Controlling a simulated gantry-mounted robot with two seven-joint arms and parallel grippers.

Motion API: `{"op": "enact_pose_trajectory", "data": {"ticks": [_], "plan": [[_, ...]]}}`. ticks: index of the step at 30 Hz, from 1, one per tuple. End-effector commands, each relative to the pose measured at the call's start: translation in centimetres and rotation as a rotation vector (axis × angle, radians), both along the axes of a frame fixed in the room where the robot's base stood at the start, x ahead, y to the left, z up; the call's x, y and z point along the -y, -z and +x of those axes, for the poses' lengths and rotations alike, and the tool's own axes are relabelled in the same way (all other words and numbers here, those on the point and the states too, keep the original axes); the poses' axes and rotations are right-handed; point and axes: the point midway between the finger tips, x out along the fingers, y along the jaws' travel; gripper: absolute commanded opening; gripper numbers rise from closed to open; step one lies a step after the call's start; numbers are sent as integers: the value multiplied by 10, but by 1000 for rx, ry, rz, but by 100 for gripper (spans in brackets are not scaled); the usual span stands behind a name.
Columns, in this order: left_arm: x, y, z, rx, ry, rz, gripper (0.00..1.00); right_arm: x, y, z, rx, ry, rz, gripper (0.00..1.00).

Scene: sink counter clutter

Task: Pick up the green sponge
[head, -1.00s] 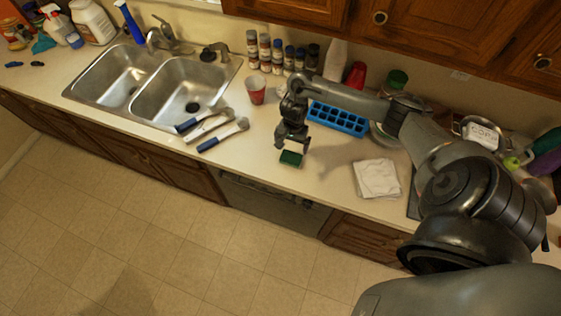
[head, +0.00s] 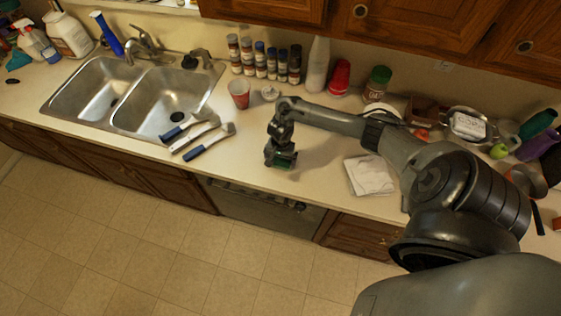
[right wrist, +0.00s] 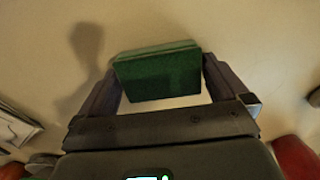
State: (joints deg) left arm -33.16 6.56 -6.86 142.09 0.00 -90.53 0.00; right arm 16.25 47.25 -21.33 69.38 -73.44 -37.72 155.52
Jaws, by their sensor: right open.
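The green sponge (head: 287,163) is on the counter at the fingers of my right gripper (head: 281,160), which partly hide it in the head view. In the right wrist view the dark green sponge (right wrist: 157,76) shows between the two fingers of the right gripper (right wrist: 160,66), one finger on each side. The jaws are open. A small gap seems to show by the right finger; whether the left finger touches the sponge I cannot tell. My left gripper is in neither view.
A white cloth (head: 370,176) is to the right. Spice bottles (head: 262,60) stand behind, and the double sink (head: 155,98) is at left. The counter's front edge is close by.

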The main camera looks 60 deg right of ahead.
Motion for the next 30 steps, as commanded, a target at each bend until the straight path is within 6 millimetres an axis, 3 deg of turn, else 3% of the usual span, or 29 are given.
{"op": "enact_pose_trajectory", "data": {"ticks": [6,14,30], "plan": [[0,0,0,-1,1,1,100,0,0,0,1,0,0,98],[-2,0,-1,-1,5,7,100,0,0,0,0,0,0,62],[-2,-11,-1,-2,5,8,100,0,-9,0,0,2,0,61]]}}
